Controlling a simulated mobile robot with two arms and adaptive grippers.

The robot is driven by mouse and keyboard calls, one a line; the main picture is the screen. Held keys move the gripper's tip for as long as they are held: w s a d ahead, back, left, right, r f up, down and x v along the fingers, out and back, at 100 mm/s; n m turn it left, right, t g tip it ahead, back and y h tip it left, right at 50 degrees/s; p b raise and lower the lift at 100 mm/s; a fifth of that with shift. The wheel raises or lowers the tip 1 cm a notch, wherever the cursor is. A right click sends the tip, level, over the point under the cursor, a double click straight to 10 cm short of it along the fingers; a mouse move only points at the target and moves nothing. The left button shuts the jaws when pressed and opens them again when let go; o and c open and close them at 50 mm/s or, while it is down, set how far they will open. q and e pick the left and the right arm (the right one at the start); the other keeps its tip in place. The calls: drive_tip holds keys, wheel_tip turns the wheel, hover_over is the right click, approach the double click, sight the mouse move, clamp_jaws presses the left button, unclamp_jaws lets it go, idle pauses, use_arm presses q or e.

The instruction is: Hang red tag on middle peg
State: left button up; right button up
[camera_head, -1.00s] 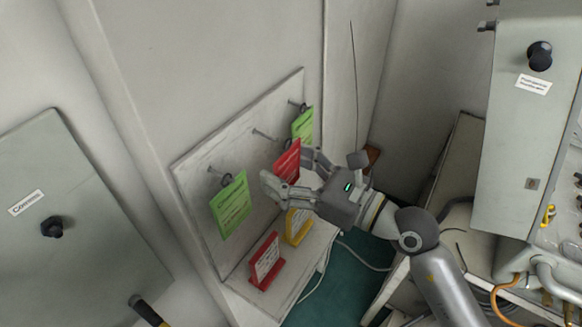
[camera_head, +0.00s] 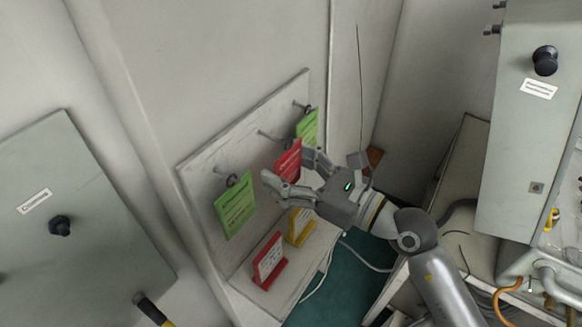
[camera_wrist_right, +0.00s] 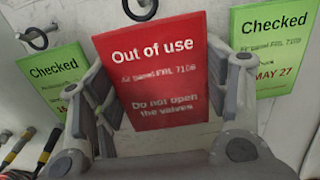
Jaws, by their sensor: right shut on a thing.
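The red tag (camera_head: 288,160) reads "Out of use" in the right wrist view (camera_wrist_right: 155,65), with a dark ring (camera_wrist_right: 140,10) at its top edge. My right gripper (camera_head: 290,172) is shut on the tag, one finger at each side, and holds it upright before the board. The middle peg (camera_head: 267,135) sticks out of the board between two hung green tags. Its tip is near the tag's top; I cannot tell whether the ring is around it. My left gripper is not in view.
Green "Checked" tags hang on the left peg (camera_head: 235,207) and right peg (camera_head: 308,126), close beside my fingers. A red stand (camera_head: 268,262) and a yellow stand (camera_head: 299,226) are on the ledge below. A grey cabinet (camera_head: 530,130) stands at the right.

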drive_tip(key=shift+w+a, duration=0.1)
drive_tip(key=shift+w+a+p, duration=0.3)
drive_tip(key=shift+w+a, duration=0.05)
drive_tip(key=shift+a, duration=0.2)
drive_tip(key=shift+w+a+r, duration=0.1)
drive_tip(key=shift+a, duration=0.1)
drive_tip(key=shift+w+a, duration=0.2)
drive_tip(key=shift+a, duration=0.05)
drive_tip(key=shift+f, duration=0.3)
idle(0.8)
drive_tip(key=o, duration=0.9)
drive_tip(key=shift+s+d, duration=0.1)
drive_tip(key=shift+d, duration=0.05)
